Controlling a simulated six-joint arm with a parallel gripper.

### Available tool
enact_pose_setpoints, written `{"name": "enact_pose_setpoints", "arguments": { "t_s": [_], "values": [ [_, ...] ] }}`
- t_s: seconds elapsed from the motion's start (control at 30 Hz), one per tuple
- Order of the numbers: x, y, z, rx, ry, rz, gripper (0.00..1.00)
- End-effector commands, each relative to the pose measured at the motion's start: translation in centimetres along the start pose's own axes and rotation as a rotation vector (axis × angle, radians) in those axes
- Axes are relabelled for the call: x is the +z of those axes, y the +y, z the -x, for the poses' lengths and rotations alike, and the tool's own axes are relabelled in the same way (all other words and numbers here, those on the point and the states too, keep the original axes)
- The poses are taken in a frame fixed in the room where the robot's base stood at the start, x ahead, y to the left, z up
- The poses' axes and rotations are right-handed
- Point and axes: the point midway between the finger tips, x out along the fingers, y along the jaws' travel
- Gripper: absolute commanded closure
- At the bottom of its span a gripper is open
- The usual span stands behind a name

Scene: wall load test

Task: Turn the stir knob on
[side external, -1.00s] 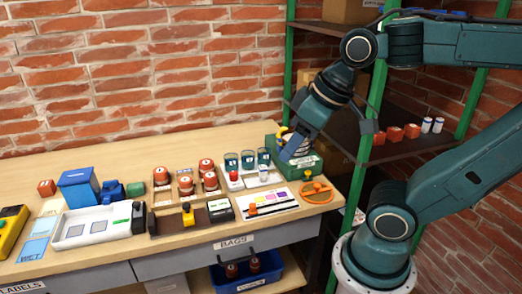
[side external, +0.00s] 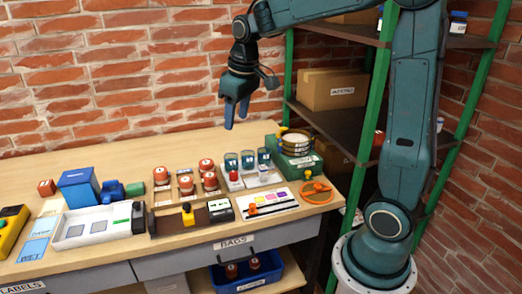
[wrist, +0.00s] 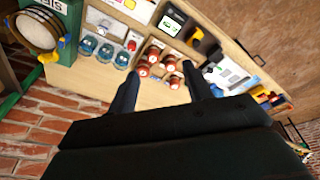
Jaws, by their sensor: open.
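A green machine (side external: 310,162) with a round, pale-topped drum (side external: 295,141) stands at the right back of the bench. A small yellow knob (side external: 308,174) is on its front. No label reads clearly as "stir", so I cannot tell whether this is the stir knob or how it is set. The machine also shows at the top left of the wrist view (wrist: 66,12), with the drum (wrist: 36,30) beside yellow parts. My gripper (side external: 237,117) is open and empty, high above the bench, left of the machine and apart from it. Its fingers (wrist: 160,72) point down over the bench.
Blue-lidded jars (side external: 247,159) and red-topped jars (side external: 207,170) stand left of the machine. An orange round pad (side external: 317,192) and a white colour-patch board (side external: 267,203) lie in front. A green-posted shelf with a cardboard box (side external: 333,89) stands right. The bench's back strip is clear.

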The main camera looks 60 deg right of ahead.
Motion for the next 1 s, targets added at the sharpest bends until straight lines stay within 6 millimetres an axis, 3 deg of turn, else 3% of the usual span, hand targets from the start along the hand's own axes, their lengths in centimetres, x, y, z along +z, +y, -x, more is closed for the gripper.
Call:
{"name": "enact_pose_setpoints", "arguments": {
  "t_s": [0.2, 0.5, 0.8, 1.0],
  "values": [
    [-3.1, 3.1, -3.7, -0.006, -0.06, -0.002, 0.5],
    [-6.0, 7.5, -9.7, -0.024, -0.136, -0.002, 0.5],
    [-7.2, 11.3, -15.4, -0.045, -0.194, -0.001, 0.5],
    [-7.3, 12.2, -16.9, -0.052, -0.209, -0.001, 0.5]
  ]
}}
